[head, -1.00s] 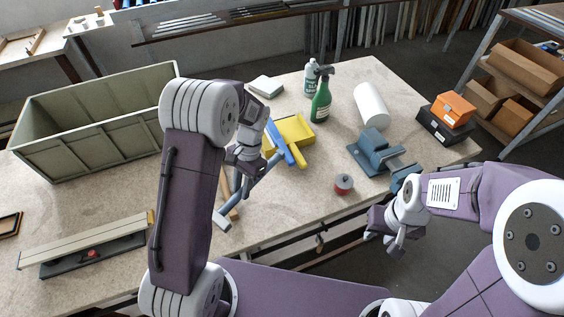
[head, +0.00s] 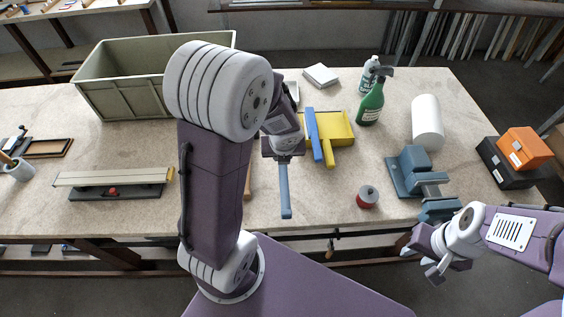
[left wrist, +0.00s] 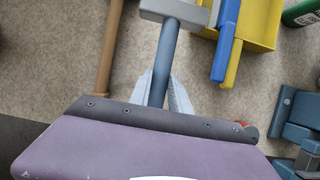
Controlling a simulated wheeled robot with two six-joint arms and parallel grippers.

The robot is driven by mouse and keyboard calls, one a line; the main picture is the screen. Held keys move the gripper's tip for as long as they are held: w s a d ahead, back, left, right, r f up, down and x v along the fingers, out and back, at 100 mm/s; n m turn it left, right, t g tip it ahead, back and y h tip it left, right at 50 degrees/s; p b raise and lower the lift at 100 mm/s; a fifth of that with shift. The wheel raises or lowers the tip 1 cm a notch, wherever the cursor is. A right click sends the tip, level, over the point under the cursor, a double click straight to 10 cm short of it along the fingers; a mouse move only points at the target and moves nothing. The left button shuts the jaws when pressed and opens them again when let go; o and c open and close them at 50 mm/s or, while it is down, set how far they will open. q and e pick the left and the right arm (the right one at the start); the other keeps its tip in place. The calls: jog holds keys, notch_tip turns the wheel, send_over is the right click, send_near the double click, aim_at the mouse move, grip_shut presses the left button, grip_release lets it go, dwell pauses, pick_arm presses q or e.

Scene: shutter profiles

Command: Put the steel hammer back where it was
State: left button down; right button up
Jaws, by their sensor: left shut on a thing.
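The steel hammer has a blue-grey shaft (head: 285,192) that points toward me in the head view. My left gripper (head: 283,157) is shut on this shaft, above the table near its front edge. In the left wrist view the shaft (left wrist: 163,58) runs up from between the fingers to a light grey head (left wrist: 174,11). The head is hidden behind my gripper and wrist in the head view. I cannot tell how high the hammer is above the table. My right gripper (head: 421,266) is open and empty, off the front edge of the table.
A wooden handle (head: 248,182) lies left of the hammer. A blue-handled brush (head: 313,130) and yellow dustpan (head: 340,127) lie right of it. A red tin (head: 367,197), a blue vise (head: 412,170) and a green bottle (head: 371,103) stand farther right. A green crate (head: 130,95) is at back left.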

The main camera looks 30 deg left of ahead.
pick_arm(q)
jog(key=w+a+f, duration=0.2)
jog(key=w, duration=0.1)
jog(key=w+a+f, duration=0.2)
jog(key=w, duration=0.1)
jog(key=w+a+f, duration=0.2)
jog(key=w, duration=0.1)
jog(key=shift+w+f+p, duration=0.3)
jog(key=shift+w+p, duration=0.05)
jog(key=shift+p, duration=0.05)
jog(key=shift+w+a+f, duration=0.1)
jog(key=shift+w+f, duration=0.05)
jog(key=shift+f, duration=0.05)
notch_tip(320, 180, down, 4)
jog(key=b, duration=0.3)
jog(key=shift+f+b, duration=0.25)
jog(key=shift+b, duration=0.15)
jog(key=shift+r, duration=0.25)
jog(key=shift+f, duration=0.2)
jog(key=c, duration=1.2)
grip_release()
